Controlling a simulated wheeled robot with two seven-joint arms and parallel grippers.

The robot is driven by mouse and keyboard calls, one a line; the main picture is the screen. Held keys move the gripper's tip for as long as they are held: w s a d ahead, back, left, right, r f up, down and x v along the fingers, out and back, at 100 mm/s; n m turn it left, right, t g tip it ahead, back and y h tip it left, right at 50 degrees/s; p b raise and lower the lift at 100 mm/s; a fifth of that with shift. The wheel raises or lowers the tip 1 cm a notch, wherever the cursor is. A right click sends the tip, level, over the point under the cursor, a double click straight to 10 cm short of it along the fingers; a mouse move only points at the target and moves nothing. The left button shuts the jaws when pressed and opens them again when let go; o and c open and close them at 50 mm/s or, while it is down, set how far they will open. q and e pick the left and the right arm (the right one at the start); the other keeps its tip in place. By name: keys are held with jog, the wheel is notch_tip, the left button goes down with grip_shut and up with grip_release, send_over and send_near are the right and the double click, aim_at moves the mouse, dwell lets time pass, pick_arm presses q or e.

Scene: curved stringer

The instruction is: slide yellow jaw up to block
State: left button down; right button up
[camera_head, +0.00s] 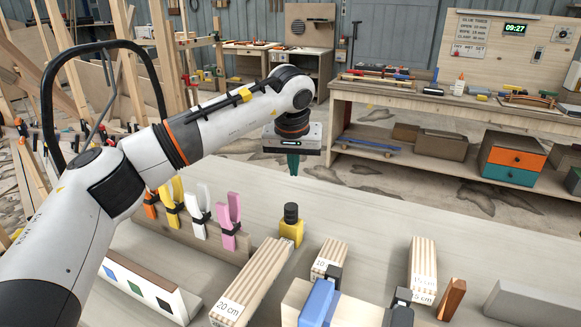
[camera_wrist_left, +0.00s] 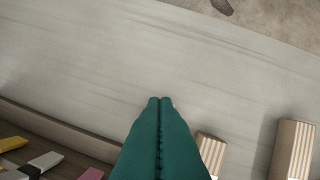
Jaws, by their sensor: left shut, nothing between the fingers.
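The yellow jaw (camera_head: 291,232), a small yellow piece with a black knob on top, stands on the bench at the far end of a striped wood block labelled 20 cm (camera_head: 252,283). I cannot tell whether they touch. A shorter block labelled 10 (camera_head: 328,259) and one labelled 15 cm (camera_head: 423,262) lie to the right. My left gripper (camera_head: 292,172) has teal fingers, shut and empty, above the bench beyond the yellow jaw. In the left wrist view the shut fingers (camera_wrist_left: 160,101) point over bare bench, and the yellow jaw does not show. My right gripper is not in view.
A rack (camera_head: 190,230) of orange, yellow, white and pink clamps stands left of the jaw. A blue piece (camera_head: 317,303) on a wooden base is at the front. A white sloped box (camera_head: 150,290) sits front left. The bench (camera_head: 370,205) is clear behind the blocks.

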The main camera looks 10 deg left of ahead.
aim_at(291, 220)
pick_arm(q)
jog(key=f, duration=0.2)
jog(key=f+p, duration=0.1)
jog(key=f, duration=0.1)
jog(key=f+p, duration=0.1)
jog(key=f, duration=0.1)
jog(key=shift+s+f, duration=0.3)
jog(key=shift+s, duration=0.5)
jog(key=shift+f, duration=0.1)
jog(key=shift+s, duration=0.1)
